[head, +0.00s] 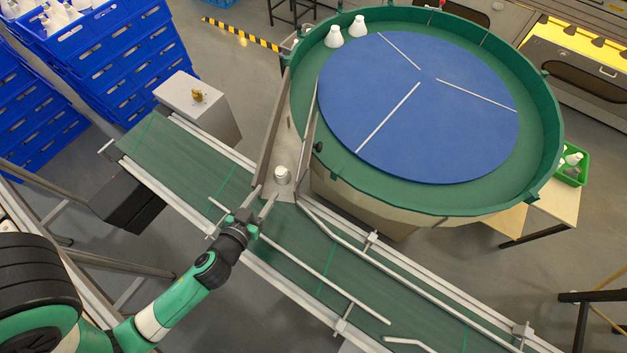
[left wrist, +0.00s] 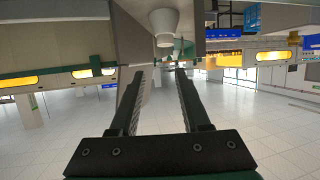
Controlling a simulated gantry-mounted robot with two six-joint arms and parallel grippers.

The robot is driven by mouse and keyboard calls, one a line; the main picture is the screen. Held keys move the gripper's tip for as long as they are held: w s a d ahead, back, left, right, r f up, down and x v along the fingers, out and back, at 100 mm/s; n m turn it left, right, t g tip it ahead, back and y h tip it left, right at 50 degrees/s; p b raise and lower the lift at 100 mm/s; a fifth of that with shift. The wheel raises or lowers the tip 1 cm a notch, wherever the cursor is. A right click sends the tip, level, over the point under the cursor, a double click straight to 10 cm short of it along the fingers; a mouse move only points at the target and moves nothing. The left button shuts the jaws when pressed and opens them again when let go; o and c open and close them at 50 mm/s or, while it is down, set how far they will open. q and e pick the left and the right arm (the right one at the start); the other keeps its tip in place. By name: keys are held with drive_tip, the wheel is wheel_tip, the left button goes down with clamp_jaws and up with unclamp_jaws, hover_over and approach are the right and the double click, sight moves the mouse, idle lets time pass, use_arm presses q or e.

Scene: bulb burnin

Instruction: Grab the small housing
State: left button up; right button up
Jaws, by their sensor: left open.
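A small white housing (head: 282,175) stands on the metal chute at the edge of the green conveyor belt. It also shows in the left wrist view (left wrist: 164,22), straight ahead of the fingertips. My left gripper (head: 264,196) is open above the belt, just short of the housing on its lower-left side. In the left wrist view the two fingers (left wrist: 160,75) are apart, with nothing between them. Two more white housings, one on the left (head: 334,37) and one on the right (head: 358,27), stand at the far rim of the round feeder. My right gripper is not in view.
The round feeder has a green wall (head: 551,150) and a blue disc (head: 440,150). Rails (head: 325,280) run along the green belt (head: 185,160). A grey box (head: 205,108) stands behind the belt. Blue crates (head: 120,60) are stacked at the upper left.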

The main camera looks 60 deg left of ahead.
sight(279, 174)
use_arm(q)
drive_tip(key=shift+g, duration=0.3)
drive_tip(key=w+a+f+p, duration=0.1)
drive_tip(key=w+a+f, duration=0.1)
drive_tip(key=a+f, duration=0.1)
drive_tip(key=shift+w+p, duration=0.1)
drive_tip(key=shift+p, duration=0.3)
drive_tip(key=shift+w+a+f, duration=0.2)
drive_tip(key=shift+w+f, duration=0.05)
drive_tip(key=shift+f, duration=0.05)
drive_tip(key=x, duration=0.4)
drive_tip(key=shift+w+r, duration=0.15)
drive_tip(key=shift+w, duration=0.15)
drive_tip(key=shift+w+a, duration=0.25)
drive_tip(key=shift+w, duration=0.05)
clamp_jaws()
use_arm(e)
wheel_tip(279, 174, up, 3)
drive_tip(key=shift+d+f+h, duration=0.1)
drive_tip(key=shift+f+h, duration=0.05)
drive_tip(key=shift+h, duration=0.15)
